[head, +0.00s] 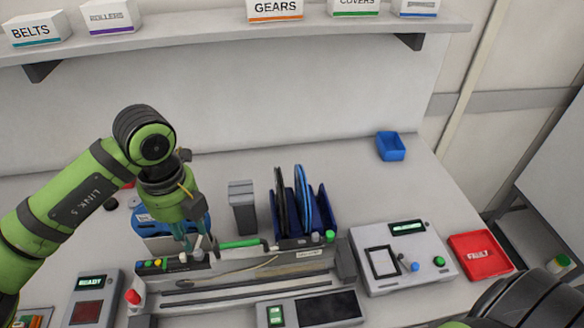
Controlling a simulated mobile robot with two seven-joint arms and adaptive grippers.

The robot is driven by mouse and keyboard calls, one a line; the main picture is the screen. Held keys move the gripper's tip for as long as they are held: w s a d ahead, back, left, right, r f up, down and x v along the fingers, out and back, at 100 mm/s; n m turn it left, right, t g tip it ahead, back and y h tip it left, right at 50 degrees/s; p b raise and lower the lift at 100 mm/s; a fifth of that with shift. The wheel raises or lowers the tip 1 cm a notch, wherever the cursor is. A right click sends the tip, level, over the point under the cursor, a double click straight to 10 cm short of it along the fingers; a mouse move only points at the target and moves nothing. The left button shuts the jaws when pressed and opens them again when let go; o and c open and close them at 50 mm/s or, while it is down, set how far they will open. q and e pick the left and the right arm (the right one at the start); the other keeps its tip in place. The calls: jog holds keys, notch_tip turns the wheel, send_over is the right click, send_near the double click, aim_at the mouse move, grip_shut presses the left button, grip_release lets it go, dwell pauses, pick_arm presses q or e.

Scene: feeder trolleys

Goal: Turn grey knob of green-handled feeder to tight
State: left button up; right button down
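A feeder (235,280) with a green handle (240,243) lies across the front of the bench. My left gripper (198,246) points down over the feeder's left rear part, left of the green handle. Its teal fingers are around or just behind a small pale part; I cannot tell whether they touch it. My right gripper is out of view; only a dark part of my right arm shows at the bottom right.
Black and blue reels (302,190) stand in a dark blue rack behind the feeder. A grey control box (400,258), a red tray (480,255) and a blue bin (391,146) are to the right. A READY box (92,298) is at left. A shelf (220,42) with labelled boxes hangs above.

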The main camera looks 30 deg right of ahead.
pick_arm(q)
jog(key=s+d+r+m+g+h, duration=0.35)
jog(key=s+d+h, duration=0.65)
jog(key=d, duration=0.5)
notch_tip(320, 180, up, 14)
jog(key=d+n+h, duration=0.1)
jog(key=n+h, duration=0.3)
jog(key=h, duration=0.7)
jog(key=shift+w+f, duration=0.15)
jog(key=shift+w, duration=0.25)
jog(key=shift+d+n+t, duration=0.1)
jog(key=shift+n+t, duration=0.15)
jog(key=shift+n, duration=0.1)
